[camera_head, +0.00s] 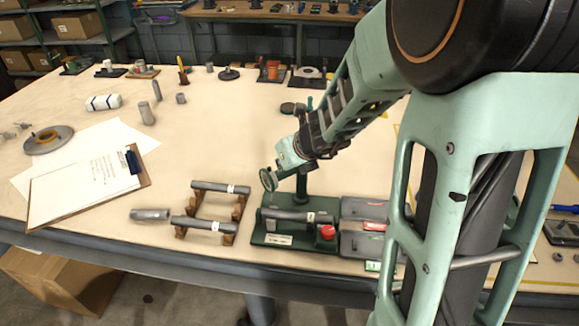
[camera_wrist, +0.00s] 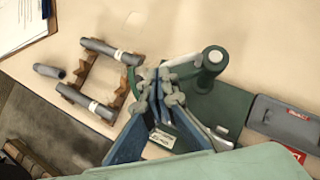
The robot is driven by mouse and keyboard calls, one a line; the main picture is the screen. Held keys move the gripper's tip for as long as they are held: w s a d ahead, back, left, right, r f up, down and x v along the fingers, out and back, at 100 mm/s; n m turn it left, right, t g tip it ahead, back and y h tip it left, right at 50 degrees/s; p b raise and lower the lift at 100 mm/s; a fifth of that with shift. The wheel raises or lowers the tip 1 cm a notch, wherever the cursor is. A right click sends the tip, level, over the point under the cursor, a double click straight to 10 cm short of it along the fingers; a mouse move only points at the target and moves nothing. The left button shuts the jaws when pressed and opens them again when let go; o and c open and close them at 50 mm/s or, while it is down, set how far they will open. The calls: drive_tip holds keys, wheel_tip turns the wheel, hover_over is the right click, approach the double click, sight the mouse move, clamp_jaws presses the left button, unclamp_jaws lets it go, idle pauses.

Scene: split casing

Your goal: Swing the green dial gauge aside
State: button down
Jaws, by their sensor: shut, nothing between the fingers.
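The dial gauge (camera_head: 268,180) is a round disc with a green rim on the left side of a green post (camera_head: 301,185). The post stands on a dark green fixture (camera_head: 262,234) at the front of the table, and a grey cylinder (camera_head: 285,215) lies across that fixture. My gripper (camera_wrist: 165,84) is shut and empty, left of the post top (camera_wrist: 212,57) in the wrist view. Part of the gauge's green rim (camera_wrist: 131,78) shows just left of the fingers, which hide the rest. I cannot tell whether they touch it.
A red knob (camera_head: 327,231) sits at the fixture's right end. Grey trays (camera_head: 362,208) stand close on the right. A brown rack (camera_head: 238,210) with grey bars stands on the left, beside a loose cylinder (camera_head: 150,214) and a clipboard (camera_head: 85,188).

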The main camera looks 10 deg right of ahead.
drive_tip(key=shift+w+a, duration=0.35)
drive_tip(key=shift+w, duration=0.25)
drive_tip(key=shift+w+a, duration=0.35)
drive_tip(key=shift+w, duration=0.25)
drive_tip(key=shift+w+a+p, duration=0.15)
drive_tip(key=shift+w+p, duration=0.1)
drive_tip(key=shift+w, duration=0.25)
drive_tip(key=shift+w+a+p, duration=0.15)
drive_tip(key=shift+w+p, duration=0.1)
drive_tip(key=shift+w, duration=0.25)
